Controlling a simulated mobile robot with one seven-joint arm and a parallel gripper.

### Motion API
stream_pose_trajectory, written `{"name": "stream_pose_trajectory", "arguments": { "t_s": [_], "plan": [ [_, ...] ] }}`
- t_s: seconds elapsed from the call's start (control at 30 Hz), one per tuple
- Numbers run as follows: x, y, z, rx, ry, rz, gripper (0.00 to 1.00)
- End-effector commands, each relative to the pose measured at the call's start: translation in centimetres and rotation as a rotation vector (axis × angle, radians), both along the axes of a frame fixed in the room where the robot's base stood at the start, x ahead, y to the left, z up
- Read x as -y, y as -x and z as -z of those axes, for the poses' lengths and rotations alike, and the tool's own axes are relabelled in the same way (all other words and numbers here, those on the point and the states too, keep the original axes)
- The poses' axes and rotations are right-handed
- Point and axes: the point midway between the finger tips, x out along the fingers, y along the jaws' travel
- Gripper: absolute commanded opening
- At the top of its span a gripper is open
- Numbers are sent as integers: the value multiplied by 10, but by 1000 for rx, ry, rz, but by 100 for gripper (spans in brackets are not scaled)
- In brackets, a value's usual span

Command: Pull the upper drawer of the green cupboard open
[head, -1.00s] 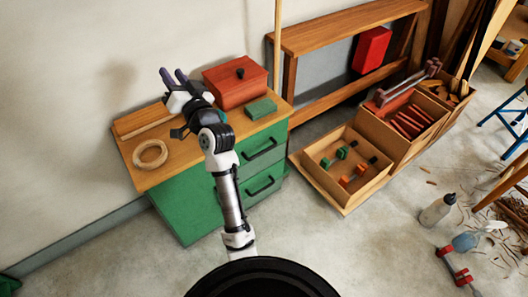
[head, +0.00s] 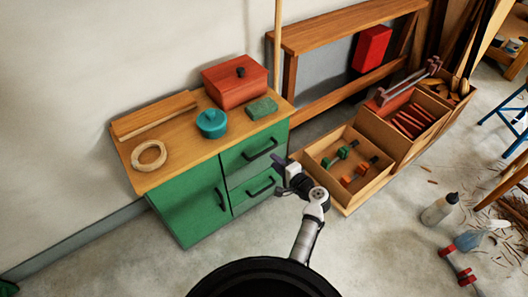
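The green cupboard (head: 190,204) with a wooden top stands against the wall. Its upper drawer (head: 243,159) is at the right of the front and looks shut, with a dark bar handle (head: 260,150). The lower drawer (head: 242,200) with its own dark handle is below it, and a door (head: 187,206) is to the left. My gripper (head: 279,168) is in front of the drawers at their right edge, a little below and right of the upper handle. It looks apart from the handle. Its fingers are small and dark, so their opening is unclear.
On the top are a red box (head: 234,85), a teal pot (head: 211,123), a green block (head: 262,108), a ring (head: 149,155) and a wooden plank (head: 155,115). A wooden crate (head: 345,200) stands close right of my gripper. Floor before the cupboard is clear.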

Motion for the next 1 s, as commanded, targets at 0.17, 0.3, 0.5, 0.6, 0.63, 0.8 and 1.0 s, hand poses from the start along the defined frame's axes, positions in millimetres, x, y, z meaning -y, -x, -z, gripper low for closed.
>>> {"name": "stream_pose_trajectory", "arguments": {
  "t_s": [0.17, 0.3, 0.5, 0.6, 0.63, 0.8, 1.0],
  "plan": [
    [-23, -31, 6, 1, -2, -3, 31],
    [-36, -49, 11, 1, -1, -2, 31],
    [-44, -61, 14, 1, 0, 0, 31],
    [-45, -63, 15, 1, 1, 1, 31],
    [-45, -63, 15, 1, 1, 1, 31],
    [-46, -63, 15, 1, 1, 1, 31],
    [-45, -62, 15, 1, 1, 1, 6]
  ]
}}
